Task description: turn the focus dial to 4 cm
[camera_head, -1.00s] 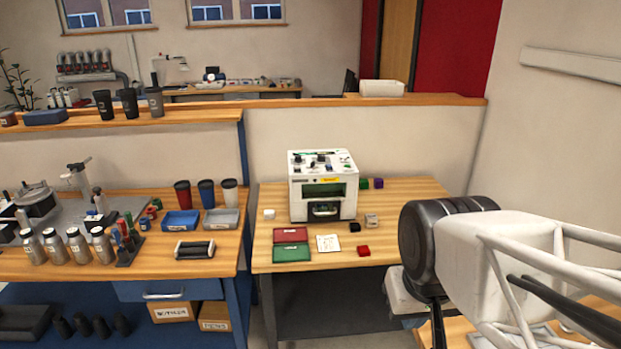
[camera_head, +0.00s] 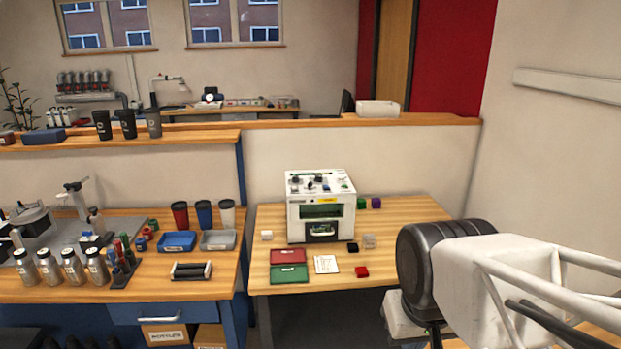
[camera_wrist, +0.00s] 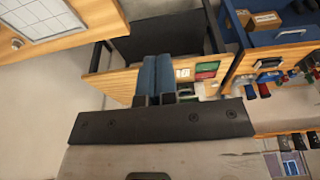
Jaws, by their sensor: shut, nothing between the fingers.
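The white laser marker (camera_head: 318,210) stands on the wooden table ahead, with a dark green window and small controls on its top. The focus dial is among those top controls (camera_head: 320,181), but it is too small to single out or read. In the wrist view my gripper (camera_wrist: 156,62) has its two blue fingers together and empty. It is well away from the machine. In the head view my arm is at the lower right, and the fingers are not visible there.
The left bench (camera_head: 215,291) holds bottles, cups and trays. The table's right part is clear.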

